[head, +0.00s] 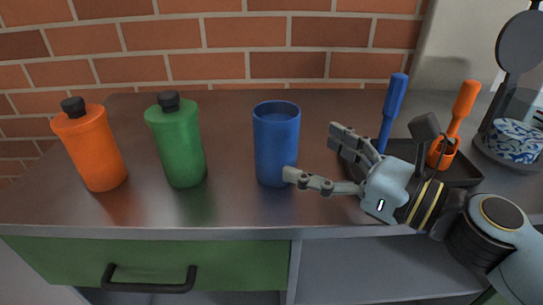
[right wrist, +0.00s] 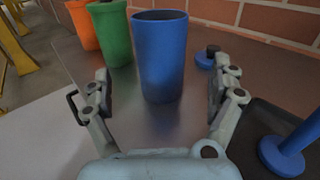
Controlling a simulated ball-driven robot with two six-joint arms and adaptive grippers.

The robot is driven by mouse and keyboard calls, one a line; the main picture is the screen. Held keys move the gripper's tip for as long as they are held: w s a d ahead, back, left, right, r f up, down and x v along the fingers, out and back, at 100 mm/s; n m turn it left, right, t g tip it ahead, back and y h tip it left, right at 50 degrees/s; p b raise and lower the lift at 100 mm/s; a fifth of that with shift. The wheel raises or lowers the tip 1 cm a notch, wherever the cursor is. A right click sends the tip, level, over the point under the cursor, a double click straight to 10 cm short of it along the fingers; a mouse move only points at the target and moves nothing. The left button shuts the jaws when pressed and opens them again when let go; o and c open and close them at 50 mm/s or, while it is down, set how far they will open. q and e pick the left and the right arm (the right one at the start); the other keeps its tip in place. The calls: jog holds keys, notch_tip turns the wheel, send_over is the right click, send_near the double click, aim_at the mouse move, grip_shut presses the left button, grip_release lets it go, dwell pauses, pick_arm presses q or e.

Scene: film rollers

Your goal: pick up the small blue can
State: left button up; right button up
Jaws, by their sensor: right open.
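A blue can (head: 277,145), open at the top, stands upright on the metal counter, right of the green bottle. It also stands in the middle of the right wrist view (right wrist: 160,60). My right gripper (head: 313,152) is open and empty just to the can's right, its fingers spread towards it. In the right wrist view the gripper (right wrist: 160,78) has a finger on each side of the can's outline, and I see no grip on it. One fingertip overlaps the can's lower right edge in the head view; I cannot tell whether they touch. My left gripper is out of view.
A green bottle (head: 176,140) and an orange bottle (head: 90,145) stand to the left. A black tray (head: 465,172) with blue and orange handled tools is at the right. A small blue, dark-topped piece (right wrist: 204,61) lies behind the can. A brick wall (head: 240,45) closes the back.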

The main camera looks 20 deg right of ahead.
aim_at(294, 160)
jog(key=f, duration=0.2)
jog(key=f+b, duration=0.1)
jog(key=f, duration=0.1)
jog(key=shift+w+a, duration=0.1)
jog(key=shift+w, duration=0.1)
jog(key=shift+w+a+r+p, duration=0.3)
jog(key=shift+w+r, duration=0.15)
jog(key=shift+w, duration=0.05)
jog(key=shift+w+a, duration=0.3)
jog(key=shift+w, duration=0.2)
jog(key=p+x, duration=0.1)
jog(key=x, duration=0.4)
jog(key=shift+w, duration=0.1)
jog(key=shift+c, duration=1)
jog(key=c, duration=1.4)
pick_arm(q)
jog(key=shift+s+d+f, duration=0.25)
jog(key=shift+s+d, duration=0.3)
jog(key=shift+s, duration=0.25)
pick_arm(e)
jog(key=shift+c, duration=0.3)
